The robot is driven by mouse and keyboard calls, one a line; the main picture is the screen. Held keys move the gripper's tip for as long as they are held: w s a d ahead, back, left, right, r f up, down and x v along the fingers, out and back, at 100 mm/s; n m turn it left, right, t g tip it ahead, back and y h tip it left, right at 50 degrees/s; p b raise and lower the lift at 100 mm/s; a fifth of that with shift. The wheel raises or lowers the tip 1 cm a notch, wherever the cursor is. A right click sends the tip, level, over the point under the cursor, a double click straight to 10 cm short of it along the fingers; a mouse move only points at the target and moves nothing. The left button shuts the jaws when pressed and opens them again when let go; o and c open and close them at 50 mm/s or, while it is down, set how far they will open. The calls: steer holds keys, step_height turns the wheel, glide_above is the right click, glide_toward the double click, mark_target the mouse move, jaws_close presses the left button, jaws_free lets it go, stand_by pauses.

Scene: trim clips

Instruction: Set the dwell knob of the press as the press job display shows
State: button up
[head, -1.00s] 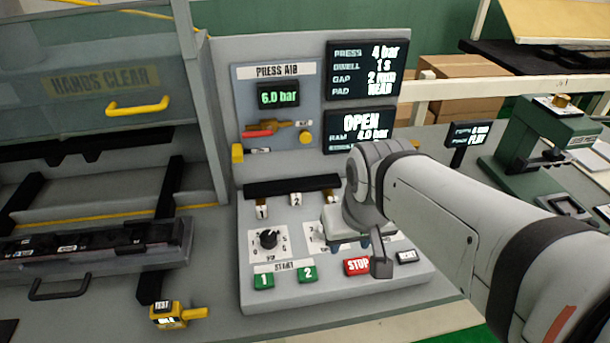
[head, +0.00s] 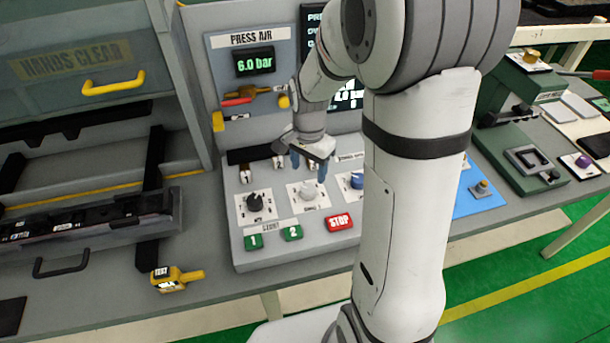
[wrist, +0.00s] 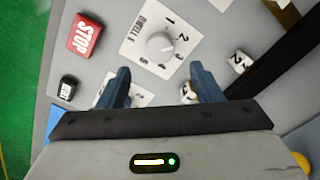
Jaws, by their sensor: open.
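The dwell knob (wrist: 160,46) is pale, on a white dial plate marked DWELL S in the wrist view; its pointer setting is too small to tell. In the head view the pale knob (head: 308,190) stands between a black knob (head: 255,202) and a blue knob (head: 357,180). My gripper (head: 308,166) is open and empty above the panel, close to the pale knob. In the wrist view my gripper's fingers (wrist: 163,84) are spread, and the dwell knob shows beyond their tips, untouched. The press job display (head: 312,28) is mostly hidden behind my arm.
The red STOP button (head: 340,222) and green start buttons (head: 292,233) lie in front of the knobs. Lever switches (head: 246,174) stand behind them. A yellow-handled block (head: 175,280) lies on the bench at left. The press guard (head: 90,60) stands at far left.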

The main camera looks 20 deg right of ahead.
mark_target(308, 188)
step_height(308, 188, down, 7)
steer(key=shift+f+p, duration=0.15)
steer(key=shift+p, duration=0.35)
steer(key=shift+c, duration=0.6)
steer(key=c, duration=0.9)
steer(key=shift+o, duration=0.2)
steer(key=shift+n+b, duration=0.3)
steer(key=shift+n, duration=0.1)
steer(key=n+b, duration=0.2)
steer(key=n, duration=0.2)
steer(key=shift+f+n+b, duration=0.1)
steer(key=shift+n+b, duration=1.1)
steer(key=shift+n, duration=1.4)
